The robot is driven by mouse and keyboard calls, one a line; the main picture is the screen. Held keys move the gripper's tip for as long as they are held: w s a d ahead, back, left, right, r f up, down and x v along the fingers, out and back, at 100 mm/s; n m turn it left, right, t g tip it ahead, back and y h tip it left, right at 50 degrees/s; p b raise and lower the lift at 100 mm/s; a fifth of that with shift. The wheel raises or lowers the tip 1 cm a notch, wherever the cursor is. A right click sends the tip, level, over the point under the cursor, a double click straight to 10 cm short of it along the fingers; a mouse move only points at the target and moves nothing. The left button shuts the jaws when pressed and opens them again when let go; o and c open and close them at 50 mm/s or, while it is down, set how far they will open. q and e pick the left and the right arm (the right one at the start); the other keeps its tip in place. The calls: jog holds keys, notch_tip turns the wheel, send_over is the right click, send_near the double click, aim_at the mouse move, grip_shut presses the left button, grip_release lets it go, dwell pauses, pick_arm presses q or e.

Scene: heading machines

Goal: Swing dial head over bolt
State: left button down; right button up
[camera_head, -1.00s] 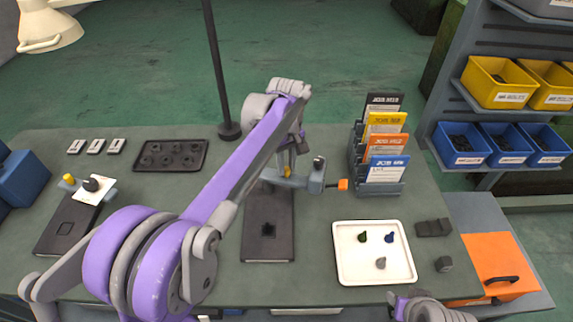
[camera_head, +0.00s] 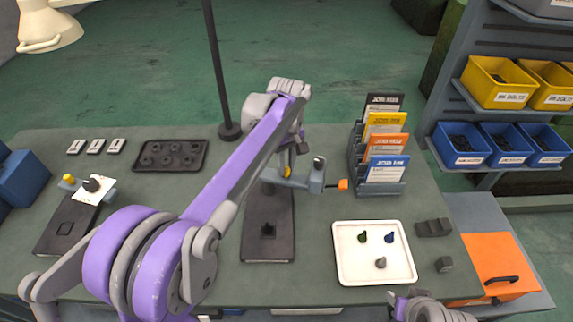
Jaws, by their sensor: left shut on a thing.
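The dial head (camera_head: 316,178) is a grey arm and block with an orange tip, at the far end of a dark base plate (camera_head: 268,205). A small yellow part (camera_head: 286,171) stands at its left end. The base has a dark square spot nearer to me; I cannot make out a bolt there. My left gripper (camera_head: 294,152) is at the left end of the dial head, shut on it as far as I can tell. The arm hides most of its fingers.
A card rack (camera_head: 378,188) stands just right of the dial head. A white tray (camera_head: 347,272) with three small pieces lies at front right. A dark tray (camera_head: 202,160) and a second dark base (camera_head: 56,238) lie left. A black pole (camera_head: 215,70) stands behind.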

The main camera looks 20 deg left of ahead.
pick_arm(q)
jog(key=shift+s, duration=0.1)
dwell(0.4)
jog(key=s+m, duration=0.1)
jog(key=m, duration=0.2)
jog(key=shift+s+a+m, duration=0.15)
jog(key=shift+s+m, duration=0.2)
jog(key=shift+m, duration=0.05)
jog(key=shift+s+a+m+b, duration=0.15)
jog(key=shift+s+a+m, duration=0.5)
jog(key=shift+m, duration=1.2)
jog(key=shift+s+a+m+b, duration=0.1)
jog(key=shift+s+a+m, duration=0.45)
jog(key=shift+m, duration=1.35)
jog(key=shift+s+a+m+b, duration=0.15)
jog(key=shift+s+a+m, duration=0.5)
jog(key=shift+m, duration=1.2)
jog(key=shift+w, duration=0.1)
jog(key=c, duration=0.7)
grip_release()
jog(key=shift+a, duration=0.1)
